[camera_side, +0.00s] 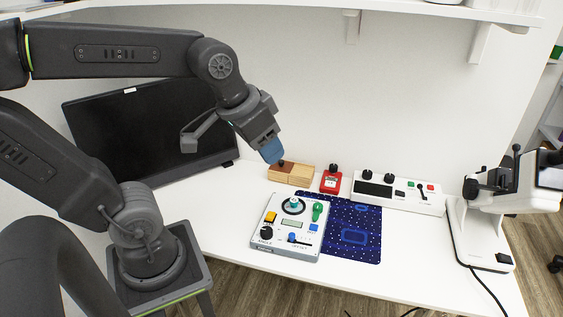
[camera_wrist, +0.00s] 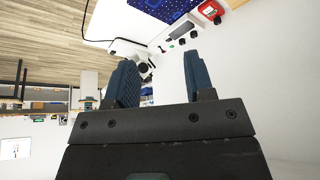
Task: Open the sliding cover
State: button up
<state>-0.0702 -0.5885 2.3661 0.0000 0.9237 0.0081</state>
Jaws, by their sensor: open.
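A small wooden box (camera_side: 290,178) stands at the back of the white table, in the side view. Its brown top (camera_side: 293,167), which looks like the sliding cover, has a small dark knob (camera_side: 281,161) near its left end. My gripper (camera_side: 273,155) points down at the box's left end, with its blue fingertips close to the knob. I cannot tell whether they touch. In the wrist view my gripper (camera_wrist: 160,78) has its two blue fingers apart with nothing between them. The box does not show there.
A red box with a black knob (camera_side: 331,182) stands just right of the wooden box. A white panel with knobs (camera_side: 398,193) is further right. A control box (camera_side: 290,243) and a dark blue mat (camera_side: 365,249) lie in front. A black monitor (camera_side: 140,125) stands behind my arm.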

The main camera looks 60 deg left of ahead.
jog(key=w+a+n+g, duration=0.2)
jog(key=w+a, duration=0.5)
jog(key=w, duration=0.3)
jog(key=n+g, duration=0.3)
jog(key=n, duration=0.1)
send_over(282, 161)
notch_tip(282, 161, down, 18)
notch_tip(282, 161, down, 13)
jog(key=shift+a+r, duration=0.1)
jog(key=shift+s, duration=0.1)
jog(key=shift+c, duration=0.2)
grip_shut()
